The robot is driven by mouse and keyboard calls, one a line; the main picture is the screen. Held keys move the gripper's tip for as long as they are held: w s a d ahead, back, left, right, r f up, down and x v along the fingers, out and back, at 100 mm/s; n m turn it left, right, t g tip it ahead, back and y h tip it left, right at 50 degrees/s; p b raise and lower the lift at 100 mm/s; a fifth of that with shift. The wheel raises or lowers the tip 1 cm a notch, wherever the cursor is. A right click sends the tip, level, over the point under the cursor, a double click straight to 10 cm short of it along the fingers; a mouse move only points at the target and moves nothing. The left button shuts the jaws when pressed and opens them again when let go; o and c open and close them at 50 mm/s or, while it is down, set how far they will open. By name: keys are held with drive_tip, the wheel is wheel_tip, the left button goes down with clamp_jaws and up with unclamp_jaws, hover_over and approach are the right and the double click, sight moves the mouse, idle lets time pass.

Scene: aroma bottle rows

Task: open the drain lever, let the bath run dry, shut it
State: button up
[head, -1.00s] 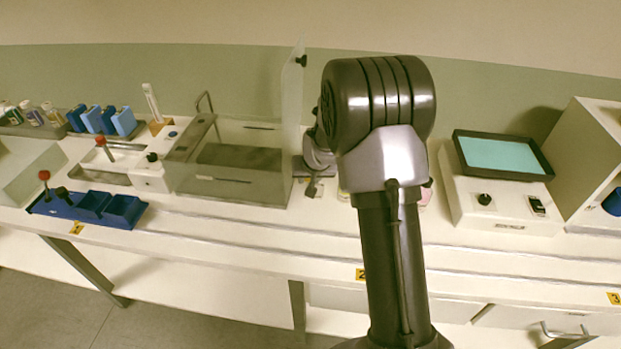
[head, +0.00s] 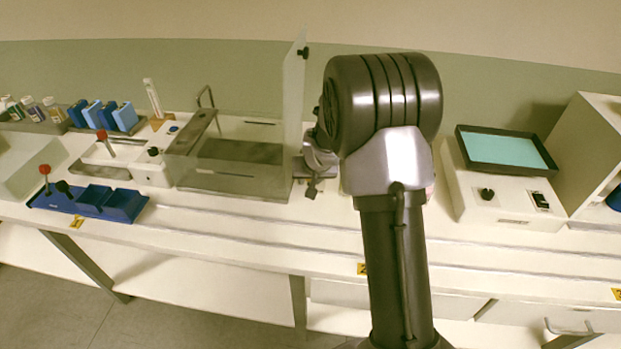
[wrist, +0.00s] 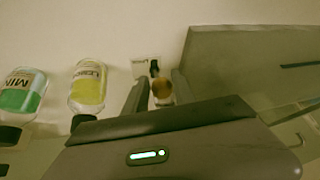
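The bath (head: 230,187) is a clear-walled tank left of my arm in the head view, with a dark grey area inside; I cannot tell the liquid level. Its grey side fills the right of the wrist view (wrist: 245,60). In the wrist view, a brown round knob (wrist: 161,87) lies between my gripper's (wrist: 157,88) two fingers, with gaps at both sides. A small dark piece on a pale plate (wrist: 153,68) shows just beyond it. This seems to be the drain lever, beside the bath. In the head view my arm mostly hides my gripper (head: 314,172).
A clear upright panel (head: 294,110) stands at the bath's right end. Yellow (wrist: 88,88) and green (wrist: 20,95) labelled bottles lie left of my gripper in the wrist view. A white device with a teal-topped tray (head: 505,150) stands right of my arm.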

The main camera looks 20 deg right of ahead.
drive_tip(key=o, duration=0.4)
drive_tip(key=shift+a+f, duration=0.3)
drive_tip(key=shift+f, duration=0.05)
drive_tip(key=shift+s, duration=0.1)
drive_tip(key=shift+d+r, duration=0.1)
drive_tip(key=shift+r, duration=0.15)
drive_tip(key=p+v, duration=0.6)
drive_tip(key=v, duration=1.1)
drive_tip(key=shift+s, duration=0.15)
